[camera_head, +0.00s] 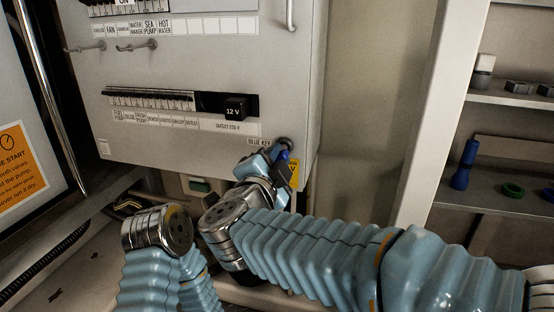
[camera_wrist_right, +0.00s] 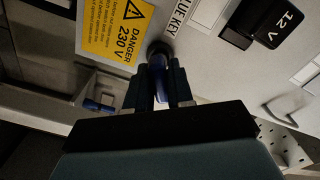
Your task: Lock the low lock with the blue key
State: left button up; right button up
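The low lock (camera_head: 284,143) is a dark round cylinder near the lower right corner of the grey panel, beside a "BLUE KEY" label (camera_head: 258,142). The blue key (camera_head: 283,156) is at the lock; it also shows in the right wrist view (camera_wrist_right: 157,75), its far end meeting the dark lock ring (camera_wrist_right: 159,51). My right gripper (camera_wrist_right: 158,92) has its two dark fingers on either side of the key, closed on it. In the head view the right gripper (camera_head: 268,168) is just below the lock. How deep the key sits is hidden. My left gripper is not in view.
A yellow danger label (camera_wrist_right: 117,27) is close beside the lock. A black 12 V socket (camera_head: 235,107) and a switch row (camera_head: 150,98) are above.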

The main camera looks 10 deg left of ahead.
jog(key=shift+f+m+b, duration=0.15)
jog(key=shift+m+b, duration=0.25)
jog(key=shift+b, duration=0.15)
jog(key=shift+m+b, duration=0.8)
jog(key=shift+m, duration=0.3)
